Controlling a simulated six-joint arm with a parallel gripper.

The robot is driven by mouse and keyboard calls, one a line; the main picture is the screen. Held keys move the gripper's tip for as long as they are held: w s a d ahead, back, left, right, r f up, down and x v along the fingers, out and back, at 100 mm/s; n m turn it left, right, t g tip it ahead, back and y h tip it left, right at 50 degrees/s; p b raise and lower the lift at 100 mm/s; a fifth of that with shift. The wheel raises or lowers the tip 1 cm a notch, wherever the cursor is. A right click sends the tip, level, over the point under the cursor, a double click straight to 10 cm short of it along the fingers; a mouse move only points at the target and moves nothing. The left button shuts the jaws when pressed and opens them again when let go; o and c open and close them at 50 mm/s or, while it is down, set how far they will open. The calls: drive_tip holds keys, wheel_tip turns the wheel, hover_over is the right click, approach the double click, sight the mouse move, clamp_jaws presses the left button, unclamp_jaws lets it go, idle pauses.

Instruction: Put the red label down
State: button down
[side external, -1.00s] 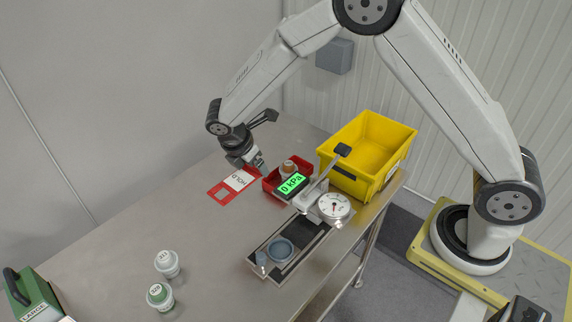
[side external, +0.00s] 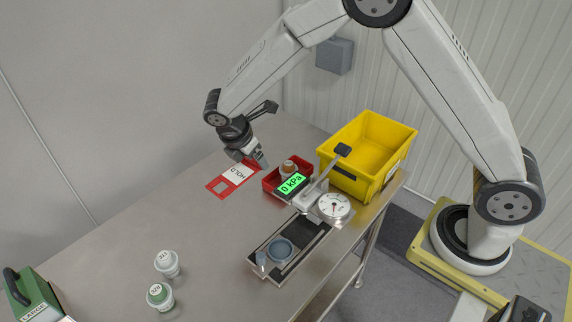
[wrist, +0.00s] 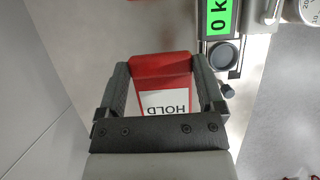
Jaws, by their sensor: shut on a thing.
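The red label (side external: 217,187), a flat red card with a white panel reading HOLD and a cut-out at one end, is at my gripper (side external: 259,163), over the far part of the steel table. In the wrist view the label (wrist: 160,66) lies between the two fingers of my gripper (wrist: 161,72), which is shut on it. The label looks about level, at or just above the table top. I cannot tell if it touches the table.
A red tray (side external: 270,182) with a brown-capped jar stands right of the label. Beside it are a green 0 kPa display (side external: 292,184), a gauge (side external: 334,206) and a yellow bin (side external: 350,180). The table left of the label is clear.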

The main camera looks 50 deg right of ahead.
wheel_tip(320, 180, up, 3)
drive_tip(key=shift+f, duration=0.15)
drive_tip(key=shift+d+r, duration=0.2)
drive_tip(key=shift+d, duration=0.4)
drive_tip(key=d, duration=1)
hover_over(366, 164)
drive_tip(key=shift+a+f, duration=0.2)
drive_tip(key=shift+f, duration=3.5)
drive_tip(key=shift+a+f, duration=0.15)
drive_tip(key=shift+f, duration=3.6)
drive_tip(key=shift+a+f, duration=0.2)
drive_tip(key=shift+f, duration=3.5)
drive_tip(key=shift+f, duration=0.15)
